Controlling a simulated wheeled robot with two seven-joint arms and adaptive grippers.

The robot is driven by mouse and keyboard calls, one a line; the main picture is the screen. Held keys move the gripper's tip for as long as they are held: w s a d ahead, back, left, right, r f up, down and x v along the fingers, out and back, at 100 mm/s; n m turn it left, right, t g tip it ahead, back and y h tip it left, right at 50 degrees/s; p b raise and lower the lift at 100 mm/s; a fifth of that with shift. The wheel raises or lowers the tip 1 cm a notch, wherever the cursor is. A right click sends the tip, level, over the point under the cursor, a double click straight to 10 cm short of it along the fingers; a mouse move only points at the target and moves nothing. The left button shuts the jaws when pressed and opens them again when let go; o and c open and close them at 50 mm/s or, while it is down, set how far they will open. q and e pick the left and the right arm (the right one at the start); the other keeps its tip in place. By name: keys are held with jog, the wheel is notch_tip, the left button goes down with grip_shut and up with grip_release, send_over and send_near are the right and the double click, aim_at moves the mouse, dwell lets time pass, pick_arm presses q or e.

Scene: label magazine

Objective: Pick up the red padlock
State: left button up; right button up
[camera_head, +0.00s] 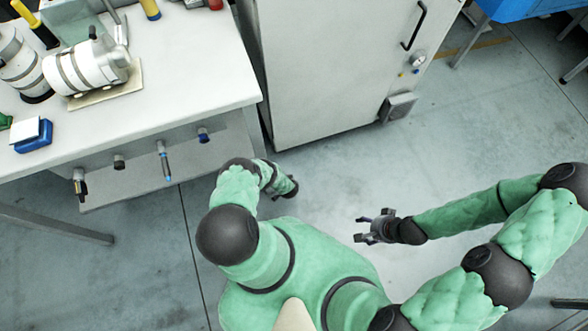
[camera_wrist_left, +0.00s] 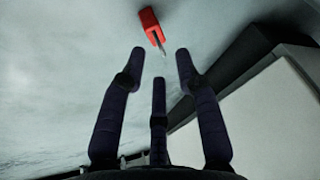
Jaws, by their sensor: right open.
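A red block with a thin grey metal part, which looks like the red padlock (camera_wrist_left: 149,24), shows at the top of the left wrist view. It lies ahead of my left gripper (camera_wrist_left: 160,60), beyond its fingertips and apart from them. The left gripper's fingers are spread with nothing between them. My right gripper (camera_head: 374,226) is open and empty above the floor, right of my body.
A white workbench (camera_head: 190,70) with motor-like machines (camera_head: 90,68) and a blue box (camera_head: 33,136) stands at the left. Several tools hang along its front. A grey cabinet (camera_head: 335,70) stands beside it. A small red thing (camera_head: 215,4) is cut off at the top edge.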

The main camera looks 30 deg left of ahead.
pick_arm(q)
jog(key=shift+w+b+x, duration=0.15)
jog(key=shift+b+x, duration=0.75)
jog(key=shift+x, duration=0.35)
jog(key=shift+w+b+x, duration=0.15)
jog(key=shift+b+x, duration=0.75)
jog(key=shift+x, duration=0.3)
jog(key=shift+d+r, duration=0.1)
grip_shut()
